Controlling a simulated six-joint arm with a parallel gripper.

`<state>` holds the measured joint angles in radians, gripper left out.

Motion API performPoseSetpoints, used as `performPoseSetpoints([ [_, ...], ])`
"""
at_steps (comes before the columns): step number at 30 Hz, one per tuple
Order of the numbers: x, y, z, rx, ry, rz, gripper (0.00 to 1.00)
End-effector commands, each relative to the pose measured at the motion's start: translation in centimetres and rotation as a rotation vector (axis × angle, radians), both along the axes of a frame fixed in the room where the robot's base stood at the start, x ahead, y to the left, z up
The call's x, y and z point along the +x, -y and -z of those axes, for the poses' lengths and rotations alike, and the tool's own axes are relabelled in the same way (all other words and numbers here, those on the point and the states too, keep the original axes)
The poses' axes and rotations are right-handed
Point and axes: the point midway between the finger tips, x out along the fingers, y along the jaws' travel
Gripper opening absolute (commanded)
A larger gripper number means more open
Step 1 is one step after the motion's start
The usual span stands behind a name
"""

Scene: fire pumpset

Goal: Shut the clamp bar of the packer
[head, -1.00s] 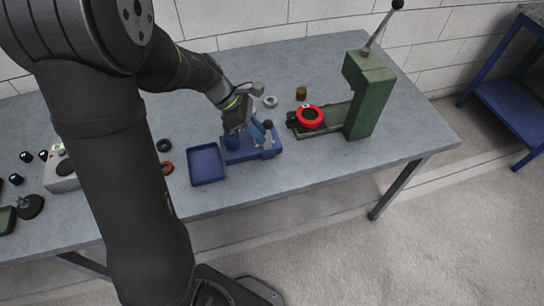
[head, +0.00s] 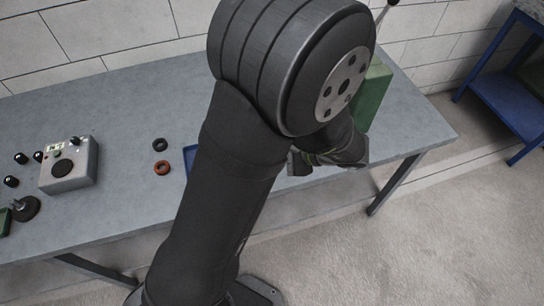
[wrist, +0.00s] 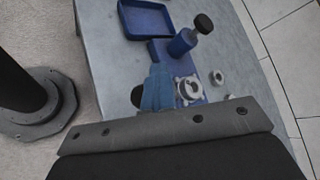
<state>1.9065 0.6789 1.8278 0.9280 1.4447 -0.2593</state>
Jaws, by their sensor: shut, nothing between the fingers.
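The packer (wrist: 214,98) is a blue base in the wrist view, with a pale round part on it and a blue post (wrist: 182,44) topped by a black knob. A blue bar (wrist: 157,88), which looks like its clamp bar, rises toward the camera with a dark knob at its left; it appears raised. My gripper (wrist: 165,125) fills the bottom of the wrist view, shut and empty. Its fingertips are not distinct, and it partly covers the packer's near side. I see no clear contact with the bar. In the head view my arm hides the packer.
A blue tray (wrist: 124,25) lies beside the packer, and a small pale ring (wrist: 217,77) on its other side. A control box (head: 82,172), a black ring (head: 160,145) and a red ring (head: 162,168) lie on the table's left. The green press (head: 374,97) stands partly hidden at right.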

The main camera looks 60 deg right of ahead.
Motion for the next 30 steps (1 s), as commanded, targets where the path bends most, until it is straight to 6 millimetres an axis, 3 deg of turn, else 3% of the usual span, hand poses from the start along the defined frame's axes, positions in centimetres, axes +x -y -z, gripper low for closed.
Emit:
performPoseSetpoints([
  [1, -9.4, -8.8, 6.6, 0.164, -0.341, -0.289, 0.24],
  [5, -9.5, -10.0, 6.0, 0.348, -0.149, 0.01, 0.25],
  [6, -9.6, -10.1, 5.7, 0.4, -0.084, 0.098, 0.46],
  [15, -13.4, -9.3, 2.9, 0.683, 0.42, 0.649, 0.46],
  [23, -15.6, -8.9, 1.9, 0.747, 0.606, 0.801, 0.46],
  [30, -13.4, -7.7, 1.9, 0.75, 0.608, 0.8, 0.46],
])
